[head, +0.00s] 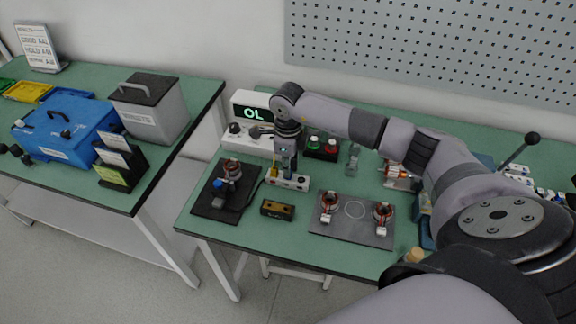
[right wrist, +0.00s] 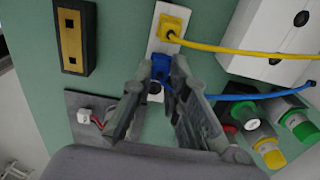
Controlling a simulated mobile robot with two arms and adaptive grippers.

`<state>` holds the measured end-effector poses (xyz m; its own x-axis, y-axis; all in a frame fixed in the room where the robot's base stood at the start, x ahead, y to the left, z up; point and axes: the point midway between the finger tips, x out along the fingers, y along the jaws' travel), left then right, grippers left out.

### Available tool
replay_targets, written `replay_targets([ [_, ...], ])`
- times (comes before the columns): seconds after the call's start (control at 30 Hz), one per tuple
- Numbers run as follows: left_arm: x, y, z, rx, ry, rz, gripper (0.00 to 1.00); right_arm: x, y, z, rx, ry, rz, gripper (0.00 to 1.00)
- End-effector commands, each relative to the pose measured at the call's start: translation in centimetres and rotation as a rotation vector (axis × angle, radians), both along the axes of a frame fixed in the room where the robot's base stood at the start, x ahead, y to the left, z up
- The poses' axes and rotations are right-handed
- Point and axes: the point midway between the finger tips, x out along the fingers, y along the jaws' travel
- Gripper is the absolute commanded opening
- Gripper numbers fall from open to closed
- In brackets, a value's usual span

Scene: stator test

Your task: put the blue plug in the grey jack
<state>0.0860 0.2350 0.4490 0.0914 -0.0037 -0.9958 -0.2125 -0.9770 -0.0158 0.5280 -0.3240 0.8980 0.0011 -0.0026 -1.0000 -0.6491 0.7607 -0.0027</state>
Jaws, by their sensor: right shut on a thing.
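The blue plug (right wrist: 160,66) is between the fingertips of my right gripper (right wrist: 161,78) in the right wrist view, with a blue cable trailing right. It is over the white jack strip (right wrist: 153,40); I cannot tell whether it is seated or just above. The grey jack cannot be made out, and the strip under the plug is hidden. A yellow plug (right wrist: 172,28) with a yellow cable is on the strip beside it. In the head view my right gripper (head: 285,172) points down at the strip (head: 298,182). My left gripper is not in view.
A meter (head: 250,104) reading "OL" stands behind the strip. A black and gold block (head: 277,210) lies in front. A dark plate with a stator (head: 212,206) is left, and a grey plate with two stators (head: 350,232) is right. Red and green-topped items (head: 320,148) stand behind.

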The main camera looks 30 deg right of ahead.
Motion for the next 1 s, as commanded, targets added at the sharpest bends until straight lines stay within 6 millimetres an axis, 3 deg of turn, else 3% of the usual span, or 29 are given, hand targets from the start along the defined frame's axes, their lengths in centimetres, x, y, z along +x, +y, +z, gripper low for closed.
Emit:
replay_targets([
  [0.27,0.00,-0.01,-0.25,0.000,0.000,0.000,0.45,-0.01,0.01,-0.21,0.000,0.000,0.000,0.00],
  [0.3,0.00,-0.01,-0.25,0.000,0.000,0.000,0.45,-0.01,0.01,-0.21,0.000,0.000,0.000,0.16],
  [0.63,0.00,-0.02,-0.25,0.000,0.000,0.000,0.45,-0.01,0.01,-0.21,0.000,0.000,0.000,0.38],
  [1.0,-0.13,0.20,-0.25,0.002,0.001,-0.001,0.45,0.04,0.01,0.32,0.001,-0.002,0.000,0.38],
])
